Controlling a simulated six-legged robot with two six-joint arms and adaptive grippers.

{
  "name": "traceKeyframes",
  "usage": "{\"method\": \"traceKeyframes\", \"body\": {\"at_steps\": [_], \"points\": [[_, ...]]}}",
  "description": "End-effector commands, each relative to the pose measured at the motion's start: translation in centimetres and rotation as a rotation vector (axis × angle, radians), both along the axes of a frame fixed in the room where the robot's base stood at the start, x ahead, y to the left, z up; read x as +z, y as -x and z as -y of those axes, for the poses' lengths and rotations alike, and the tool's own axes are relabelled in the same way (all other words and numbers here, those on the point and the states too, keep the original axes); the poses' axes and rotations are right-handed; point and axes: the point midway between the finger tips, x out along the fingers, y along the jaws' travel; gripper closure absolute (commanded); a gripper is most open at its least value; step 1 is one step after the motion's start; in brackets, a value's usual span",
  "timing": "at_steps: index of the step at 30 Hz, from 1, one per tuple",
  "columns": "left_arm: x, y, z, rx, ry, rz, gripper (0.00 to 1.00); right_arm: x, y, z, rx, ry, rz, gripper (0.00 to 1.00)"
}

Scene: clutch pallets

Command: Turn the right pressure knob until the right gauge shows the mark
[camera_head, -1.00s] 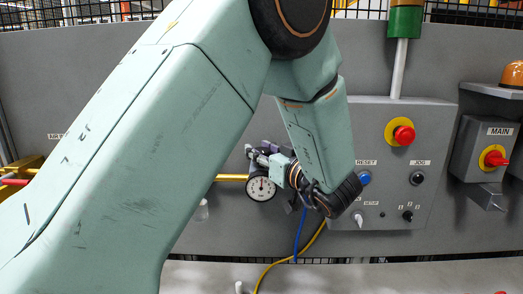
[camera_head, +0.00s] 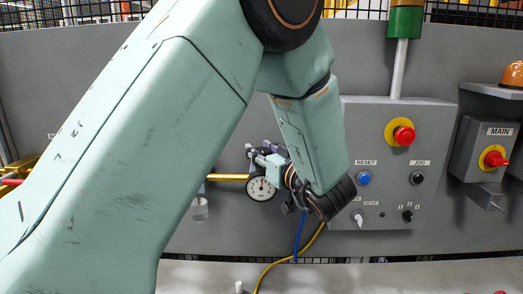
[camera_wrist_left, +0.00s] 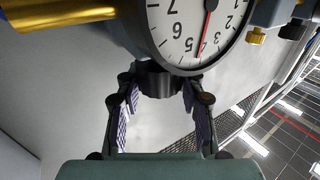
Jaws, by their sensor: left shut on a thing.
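The right gauge (camera_head: 262,188) is a round white dial with a dark rim, left of my wrist in the head view. In the wrist view the gauge (camera_wrist_left: 196,28) is upside down and cut off by the top edge; its red needle points between 4 and 5. I cannot make out a separate mark. The dark ribbed right pressure knob (camera_wrist_left: 158,82) sits just below the dial there. My left gripper (camera_wrist_left: 158,94) is shut on this knob, one finger on each side. In the head view my left gripper (camera_head: 268,156) is partly hidden by its wrist. My right gripper is not in view.
A brass pipe (camera_head: 229,177) runs left from the gauge. Right of my wrist is a grey control panel (camera_head: 385,130) with a red button (camera_head: 404,135) and a blue button (camera_head: 364,178). Blue and yellow cables (camera_head: 290,257) hang below. The MAIN switch box (camera_head: 484,150) is far right.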

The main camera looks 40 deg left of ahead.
Motion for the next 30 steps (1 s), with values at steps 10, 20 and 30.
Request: {"method": "traceKeyframes", "body": {"at_steps": [10,20,30], "points": [[-0.09,0.04,-0.03,-0.019,0.002,-0.002,0.94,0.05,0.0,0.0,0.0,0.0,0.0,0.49],[-0.09,0.07,-0.04,-0.036,0.002,-0.002,0.94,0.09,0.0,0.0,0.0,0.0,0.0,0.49],[-0.05,0.03,-0.02,-0.039,0.001,-0.001,0.41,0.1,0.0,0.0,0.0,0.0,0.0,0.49]]}}
